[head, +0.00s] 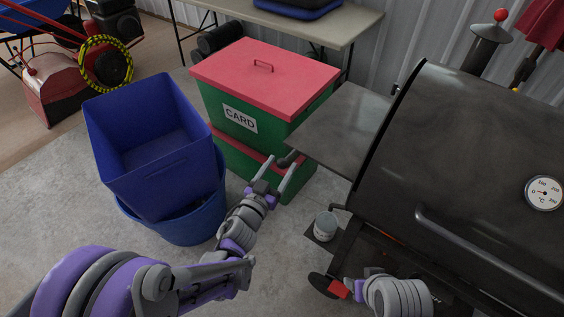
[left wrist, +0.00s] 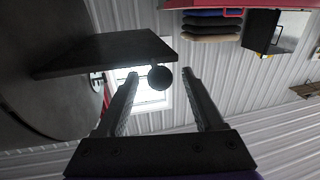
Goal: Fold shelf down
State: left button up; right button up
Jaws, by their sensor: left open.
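The grill's side shelf (head: 340,125) is a dark flat panel that sticks out level to the left of the black grill (head: 480,170). In the left wrist view I see the shelf (left wrist: 105,52) from below, with a round dark knob (left wrist: 160,77) by its edge. My left gripper (head: 287,163) is open near the shelf's front left corner. In the left wrist view the knob shows between the fingers of the gripper (left wrist: 160,74); whether they touch it, I cannot tell. Part of my right arm (head: 398,296) shows at the bottom; I cannot make out its fingers.
A green bin with a red lid (head: 265,68) and a CARD label stands just behind and left of the shelf. Blue bins (head: 150,185) stand to its left. A small can (head: 325,227) sits below the shelf. A table (head: 340,25) is at the back.

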pick_arm(q)
jog(key=shift+x, duration=0.9)
grip_shut()
dwell(0.8)
